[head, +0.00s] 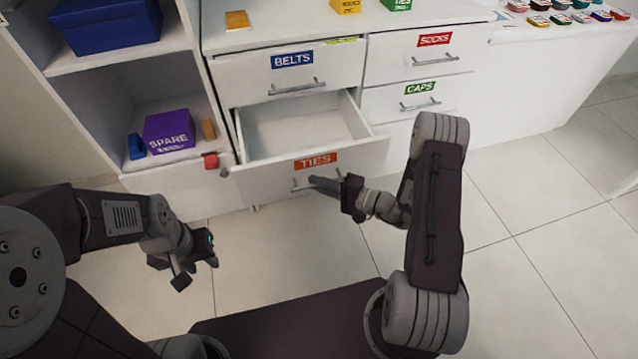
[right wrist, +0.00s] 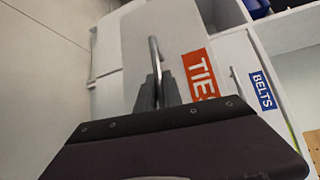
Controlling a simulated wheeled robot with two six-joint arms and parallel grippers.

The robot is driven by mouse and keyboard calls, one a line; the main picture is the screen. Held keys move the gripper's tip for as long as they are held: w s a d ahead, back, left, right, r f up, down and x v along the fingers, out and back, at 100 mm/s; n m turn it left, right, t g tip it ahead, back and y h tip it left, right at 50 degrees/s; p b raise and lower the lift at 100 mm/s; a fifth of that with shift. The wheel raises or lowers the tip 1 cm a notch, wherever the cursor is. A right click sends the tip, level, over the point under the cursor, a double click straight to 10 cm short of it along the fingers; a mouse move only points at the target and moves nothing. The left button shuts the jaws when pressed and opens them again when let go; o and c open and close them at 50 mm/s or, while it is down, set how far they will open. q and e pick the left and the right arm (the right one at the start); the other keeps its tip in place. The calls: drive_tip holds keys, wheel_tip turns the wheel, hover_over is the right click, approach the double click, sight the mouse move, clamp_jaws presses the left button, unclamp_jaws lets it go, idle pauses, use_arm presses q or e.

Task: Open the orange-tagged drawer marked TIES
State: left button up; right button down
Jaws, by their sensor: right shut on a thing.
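The TIES drawer (head: 350,158) is a white drawer with an orange tag (head: 316,161) on its front. It stands pulled out at the lower left of the cabinet, and its inside looks empty. My right gripper (head: 314,181) is at the drawer's bar handle (head: 298,188), shut on it. In the right wrist view the fingers (right wrist: 158,92) close around the handle (right wrist: 155,58), beside the orange tag (right wrist: 199,75). My left gripper (head: 205,258) hangs over the floor at the left, away from the drawer, and its jaw opening is hard to make out.
The BELTS drawer (head: 330,72) above is shut, as are the SOCKS (head: 390,62) and CAPS (head: 375,101) drawers at right. A purple SPARE box (head: 168,131) and a blue box (head: 105,22) stand on shelves at left. The floor in front is clear.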

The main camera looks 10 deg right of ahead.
drive_tip(key=c, duration=1.5)
unclamp_jaws()
drive_tip(key=p+v, duration=0.3)
drive_tip(key=v, duration=0.6)
